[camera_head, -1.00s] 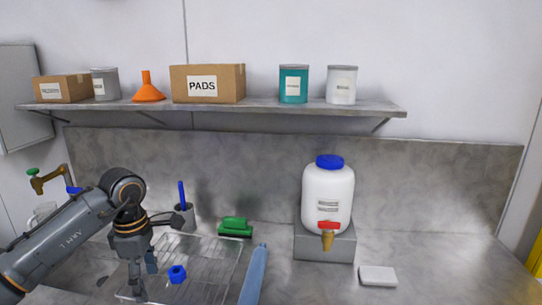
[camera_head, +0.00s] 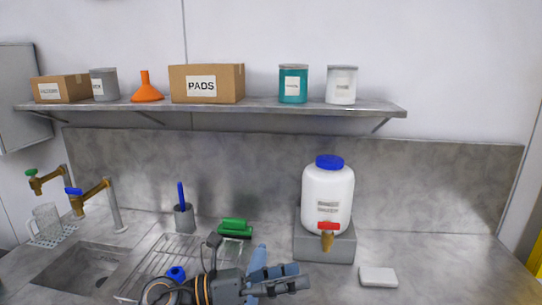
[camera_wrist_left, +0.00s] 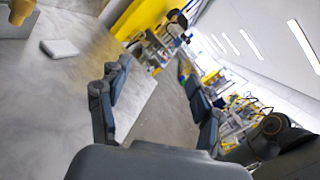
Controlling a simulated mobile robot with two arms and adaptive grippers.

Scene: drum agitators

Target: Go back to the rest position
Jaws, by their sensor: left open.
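My left gripper (camera_head: 298,277) is low in the middle of the head view, pointing right. It is open and empty, above the counter in front of the white jug. In the left wrist view its two fingers (camera_wrist_left: 155,66) stand apart with nothing between them. A small blue part (camera_head: 175,273) lies on the wire rack (camera_head: 150,268), partly hidden by my arm. A long light-blue object (camera_head: 257,258) is behind the gripper, mostly covered. My right gripper is not seen.
A white jug (camera_head: 327,195) with a blue cap stands on a grey block. A white slab (camera_head: 378,277) lies to its right, with bare counter around it.

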